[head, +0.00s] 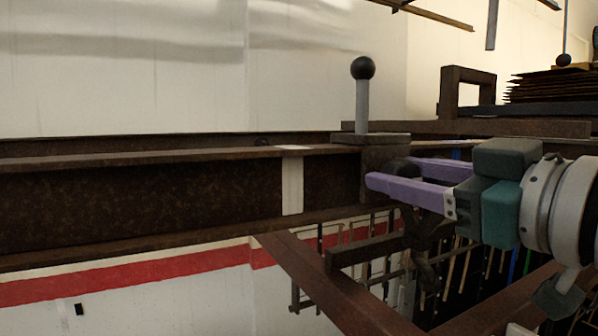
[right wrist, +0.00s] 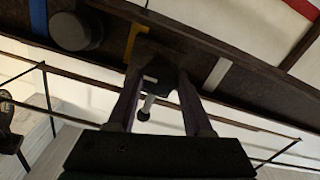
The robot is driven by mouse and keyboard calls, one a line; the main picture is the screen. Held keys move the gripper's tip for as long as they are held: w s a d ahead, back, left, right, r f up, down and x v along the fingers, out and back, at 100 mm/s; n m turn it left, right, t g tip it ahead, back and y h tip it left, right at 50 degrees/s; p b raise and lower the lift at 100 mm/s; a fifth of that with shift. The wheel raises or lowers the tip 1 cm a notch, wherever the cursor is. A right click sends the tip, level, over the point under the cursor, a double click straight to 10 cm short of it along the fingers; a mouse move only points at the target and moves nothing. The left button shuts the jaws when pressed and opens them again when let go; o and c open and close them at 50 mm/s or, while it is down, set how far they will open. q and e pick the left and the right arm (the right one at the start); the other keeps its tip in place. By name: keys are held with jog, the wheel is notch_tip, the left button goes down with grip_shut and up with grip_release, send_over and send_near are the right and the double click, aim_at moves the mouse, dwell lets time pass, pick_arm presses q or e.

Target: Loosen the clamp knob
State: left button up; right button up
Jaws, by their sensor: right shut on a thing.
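The clamp (head: 384,139) sits on the rusty rail (head: 150,193), with a flat plate on top and an upright grey post (head: 362,102) ending in a black ball. Its dark round knob (head: 401,165) faces my side of the rail. My right gripper (head: 392,173) reaches in from the right, its two purple fingers on either side of the knob, shut on it. In the right wrist view, the fingers close around a dark part (right wrist: 160,68) of the clamp, and the knob's outline is hard to make out. My left gripper is not in view.
A white strip (head: 292,185) marks the rail left of the clamp; a yellow strip (right wrist: 133,42) shows in the right wrist view. Rusty beams (head: 335,290) and hanging rods lie below. Stacked dark sheets (head: 560,86) stand at the right back. The rail's left stretch is clear.

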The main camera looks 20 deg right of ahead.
grip_shut()
